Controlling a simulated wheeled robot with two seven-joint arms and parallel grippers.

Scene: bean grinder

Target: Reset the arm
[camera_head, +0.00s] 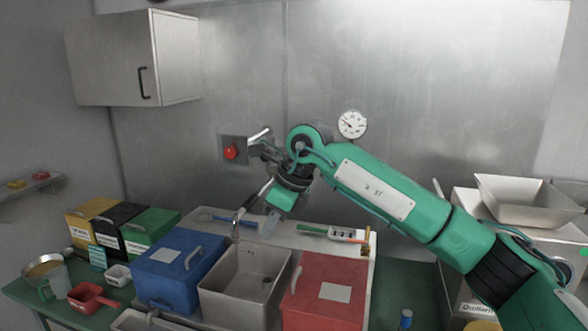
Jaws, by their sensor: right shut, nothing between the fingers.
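My right arm is green and reaches in from the lower right. It bends in front of the steel wall. My left arm and gripper do not show.
A gauge (352,124) is on the wall. A steel hopper (526,201) stands right. A cabinet (112,60) hangs upper left.

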